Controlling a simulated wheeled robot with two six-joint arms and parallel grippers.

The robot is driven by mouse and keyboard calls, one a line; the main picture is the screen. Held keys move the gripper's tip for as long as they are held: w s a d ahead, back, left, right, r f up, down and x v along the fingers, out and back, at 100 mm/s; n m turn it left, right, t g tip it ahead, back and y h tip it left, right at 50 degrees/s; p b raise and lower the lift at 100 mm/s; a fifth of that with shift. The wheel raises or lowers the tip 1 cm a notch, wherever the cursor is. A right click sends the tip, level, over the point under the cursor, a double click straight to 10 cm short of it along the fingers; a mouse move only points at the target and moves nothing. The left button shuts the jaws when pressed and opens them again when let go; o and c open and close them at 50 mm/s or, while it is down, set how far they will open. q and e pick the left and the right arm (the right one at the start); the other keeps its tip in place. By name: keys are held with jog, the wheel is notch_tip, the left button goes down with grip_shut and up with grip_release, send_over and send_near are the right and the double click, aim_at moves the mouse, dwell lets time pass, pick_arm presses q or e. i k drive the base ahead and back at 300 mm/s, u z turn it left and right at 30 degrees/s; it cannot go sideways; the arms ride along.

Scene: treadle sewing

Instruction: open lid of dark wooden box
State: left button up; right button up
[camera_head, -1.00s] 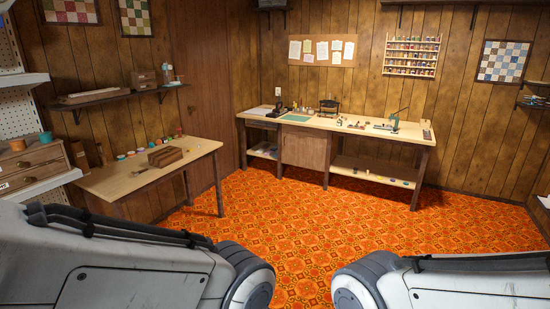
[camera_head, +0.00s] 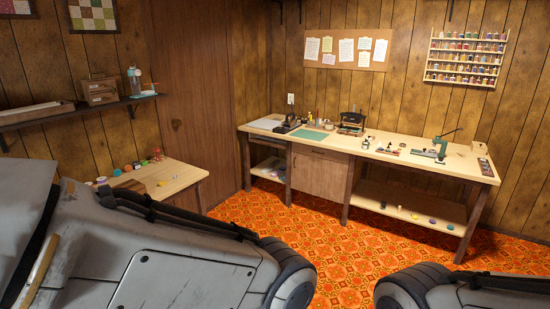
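A brown wooden block-like box (camera_head: 132,186) on the left table is mostly hidden behind my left arm; only its top edge shows. My two arms fill the lower left and lower right of the head view. Neither gripper shows.
The left table (camera_head: 182,180) holds several small colored pots. A long workbench (camera_head: 405,152) with a cabinet and low shelf stands along the back wall, carrying tools and a green mat (camera_head: 309,134). The orange patterned carpet (camera_head: 345,245) is clear between my arms and the bench.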

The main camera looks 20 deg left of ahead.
aim_at(132, 184)
jog(key=u, duration=0.3)
jog(key=i, duration=1.8)
jog(key=u, duration=1.4)
jog(key=i, duration=1.5)
jog(key=u, duration=0.7)
